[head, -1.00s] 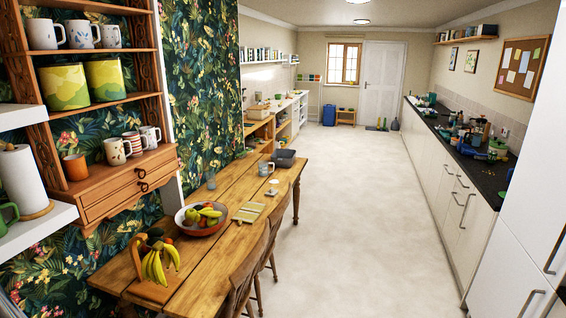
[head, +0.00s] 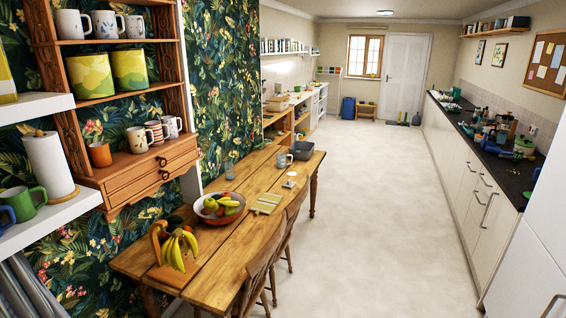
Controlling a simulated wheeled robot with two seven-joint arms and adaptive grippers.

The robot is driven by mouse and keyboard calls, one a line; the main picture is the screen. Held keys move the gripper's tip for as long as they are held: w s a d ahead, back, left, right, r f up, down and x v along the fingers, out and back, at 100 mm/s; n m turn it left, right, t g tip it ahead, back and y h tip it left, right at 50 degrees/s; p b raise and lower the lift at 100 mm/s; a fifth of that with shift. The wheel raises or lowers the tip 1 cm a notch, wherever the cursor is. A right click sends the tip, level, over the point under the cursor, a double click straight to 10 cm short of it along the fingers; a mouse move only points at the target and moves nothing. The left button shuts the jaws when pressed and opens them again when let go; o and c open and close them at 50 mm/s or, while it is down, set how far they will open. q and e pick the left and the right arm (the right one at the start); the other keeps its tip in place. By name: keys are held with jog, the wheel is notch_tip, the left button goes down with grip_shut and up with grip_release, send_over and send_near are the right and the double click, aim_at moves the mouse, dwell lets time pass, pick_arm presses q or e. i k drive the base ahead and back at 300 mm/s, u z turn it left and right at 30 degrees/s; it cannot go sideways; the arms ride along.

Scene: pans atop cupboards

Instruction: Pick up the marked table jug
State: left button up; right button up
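No mark shows on any jug in the head view. On the wooden table (head: 215,262) a small pale cup or jug with a handle (head: 280,161) stands near the far end, beside a dark grey tub (head: 302,151). A clear glass vessel (head: 229,168) stands at the wall side of the table. Both are too small to tell for sure which is the table jug. Neither of my grippers is in view.
The pale floor (head: 385,220) is clear between table and right counter (head: 482,147).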

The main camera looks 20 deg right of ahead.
aim_at(281, 157)
jog(key=z, duration=0.3)
jog(key=i, duration=0.5)
jog(key=z, duration=1.05)
jog(key=i, duration=1.85)
jog(key=z, duration=0.4)
jog(key=i, duration=1.8)
jog(key=u, duration=0.95)
jog(key=i, duration=1)
jog(key=u, duration=1)
